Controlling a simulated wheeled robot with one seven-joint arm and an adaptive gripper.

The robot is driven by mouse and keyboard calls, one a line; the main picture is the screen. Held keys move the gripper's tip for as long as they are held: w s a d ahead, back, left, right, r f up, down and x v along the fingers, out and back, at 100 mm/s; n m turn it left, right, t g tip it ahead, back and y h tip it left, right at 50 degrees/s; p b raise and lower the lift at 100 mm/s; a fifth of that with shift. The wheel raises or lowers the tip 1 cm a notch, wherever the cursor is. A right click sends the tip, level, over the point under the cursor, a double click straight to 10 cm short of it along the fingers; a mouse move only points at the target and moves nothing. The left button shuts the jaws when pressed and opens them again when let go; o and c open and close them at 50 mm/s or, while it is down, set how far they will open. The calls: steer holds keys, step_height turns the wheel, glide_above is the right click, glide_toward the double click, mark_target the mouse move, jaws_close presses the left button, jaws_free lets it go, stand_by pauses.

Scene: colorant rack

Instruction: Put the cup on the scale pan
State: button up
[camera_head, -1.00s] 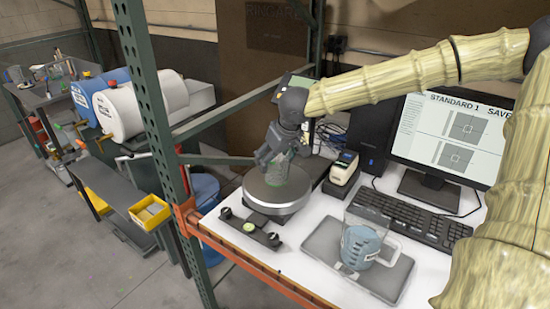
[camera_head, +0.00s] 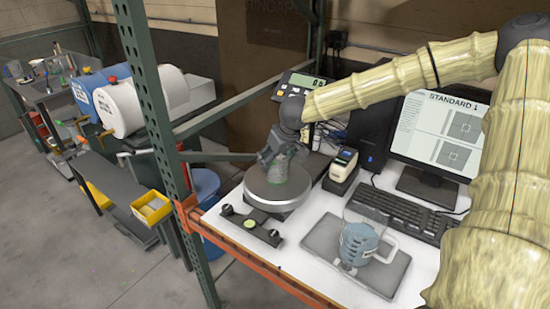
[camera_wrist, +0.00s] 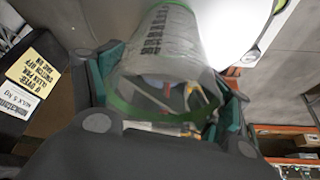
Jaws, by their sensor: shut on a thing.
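The cup (camera_wrist: 172,65) is clear, with a green rim and dark printed markings, and fills the middle of the wrist view. My gripper (camera_wrist: 165,120) is shut on it, with green finger pads on both sides of it. In the head view my gripper (camera_head: 270,152) holds the cup (camera_head: 280,170) over the round metal scale pan (camera_head: 274,194). The cup's lower end appears at or just above the pan; I cannot tell whether it touches. My fingers partly hide the cup in the head view.
The scale display (camera_head: 300,82) stands behind the pan. A small label printer (camera_head: 343,165), keyboard (camera_head: 410,218) and monitor (camera_head: 432,140) lie right. A green rack post (camera_head: 152,110) stands left.

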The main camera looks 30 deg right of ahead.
steer(key=o, duration=1)
steer(key=shift+f, duration=0.1)
steer(key=shift+b+v, duration=0.75)
steer(key=shift+v, duration=5.35)
steer(key=shift+w, duration=0.1)
